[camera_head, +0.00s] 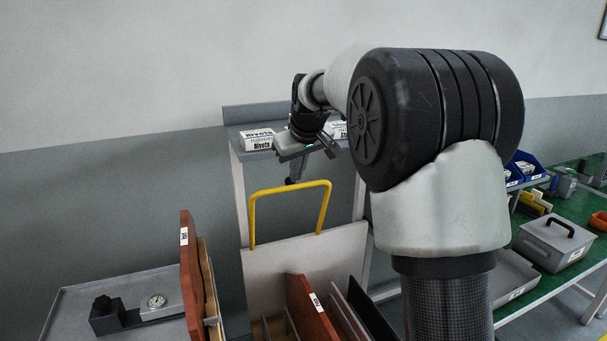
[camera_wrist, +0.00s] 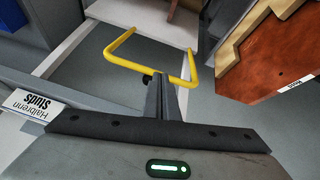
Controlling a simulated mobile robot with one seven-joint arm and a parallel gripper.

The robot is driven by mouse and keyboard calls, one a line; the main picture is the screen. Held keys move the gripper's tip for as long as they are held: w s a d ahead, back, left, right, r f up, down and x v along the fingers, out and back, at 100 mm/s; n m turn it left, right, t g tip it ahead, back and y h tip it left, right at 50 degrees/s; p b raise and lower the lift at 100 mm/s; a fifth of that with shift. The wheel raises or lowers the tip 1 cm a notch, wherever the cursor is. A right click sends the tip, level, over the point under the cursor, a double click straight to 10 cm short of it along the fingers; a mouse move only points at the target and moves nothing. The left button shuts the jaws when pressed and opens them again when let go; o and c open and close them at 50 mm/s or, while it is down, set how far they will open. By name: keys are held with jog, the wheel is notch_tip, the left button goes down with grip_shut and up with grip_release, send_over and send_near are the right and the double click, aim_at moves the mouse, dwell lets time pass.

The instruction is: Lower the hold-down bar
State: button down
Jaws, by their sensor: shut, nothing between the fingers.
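The hold-down bar is a yellow U-shaped tube (camera_head: 271,189), standing raised over a pale upright panel, with its crosspiece at the top. It also shows in the wrist view (camera_wrist: 124,61), where my fingers cover part of the crosspiece. My gripper (camera_head: 291,180) points down just above the middle of the crosspiece, with its fingers shut and empty. In the wrist view the closed fingers (camera_wrist: 160,80) overlap the crosspiece. I cannot tell whether they touch it.
Red-brown boards (camera_head: 306,307) stand in a rack below the bar. A green bench (camera_head: 560,275) with bins is at right.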

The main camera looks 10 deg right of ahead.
aim_at(293, 187)
jog(key=x, duration=0.7)
jog(key=shift+w+f, duration=0.1)
jog(key=shift+f, duration=0.05)
jog(key=shift+s+d+f, duration=0.35)
jog(key=shift+s+f, duration=0.3)
jog(key=shift+s+d+f, duration=0.3)
jog(key=shift+s+f, duration=0.35)
